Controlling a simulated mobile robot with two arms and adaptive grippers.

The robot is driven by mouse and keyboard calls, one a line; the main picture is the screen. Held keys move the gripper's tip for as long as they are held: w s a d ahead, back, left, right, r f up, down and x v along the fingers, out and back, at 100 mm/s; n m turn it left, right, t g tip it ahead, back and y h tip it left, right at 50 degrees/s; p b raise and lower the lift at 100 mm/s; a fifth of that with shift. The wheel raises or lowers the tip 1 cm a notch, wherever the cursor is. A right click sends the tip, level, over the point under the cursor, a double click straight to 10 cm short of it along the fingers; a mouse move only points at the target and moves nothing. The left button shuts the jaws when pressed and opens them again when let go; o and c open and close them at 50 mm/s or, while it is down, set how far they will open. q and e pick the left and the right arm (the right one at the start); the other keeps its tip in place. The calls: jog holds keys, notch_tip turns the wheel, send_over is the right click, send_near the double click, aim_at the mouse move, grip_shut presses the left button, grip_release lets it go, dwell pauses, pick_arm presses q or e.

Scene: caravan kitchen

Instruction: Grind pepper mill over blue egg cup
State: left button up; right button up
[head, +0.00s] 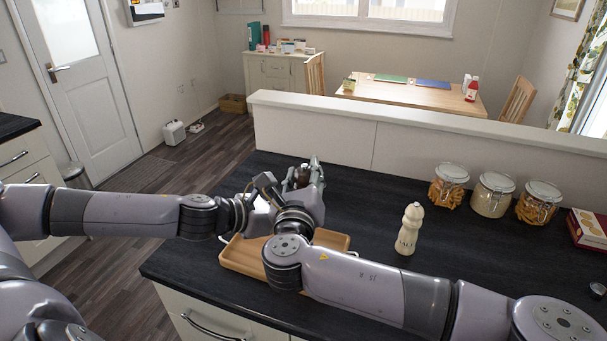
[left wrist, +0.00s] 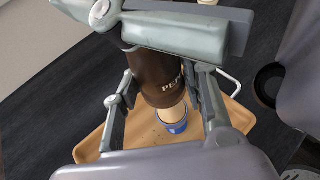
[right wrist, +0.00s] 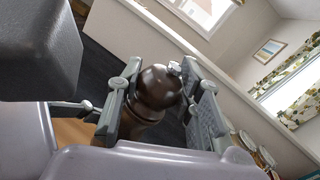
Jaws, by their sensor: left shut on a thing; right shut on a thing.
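The dark brown pepper mill (left wrist: 163,88) is held by both of my grippers above the wooden tray. My left gripper (left wrist: 162,100) is shut on its body, where part of the lettering shows. My right gripper (right wrist: 160,100) is shut around its round top (right wrist: 156,88), which has a silver knob. In the head view the mill's dark top (head: 301,176) shows between the grippers, and the arms hide the rest. The blue egg cup (left wrist: 175,127) stands on the tray (left wrist: 225,118) below the mill in the left wrist view, with dark specks beside it. The head view hides the cup.
A cream mill (head: 409,229) stands on the dark counter (head: 370,195) to the right. Several glass jars (head: 493,194) and a red box (head: 588,228) stand farther right. A low white partition (head: 420,148) runs behind the counter.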

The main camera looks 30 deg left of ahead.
jog(key=o, duration=1.2)
jog(key=v, duration=1.2)
jog(key=shift+r, duration=0.1)
jog(key=shift+r, duration=3.4)
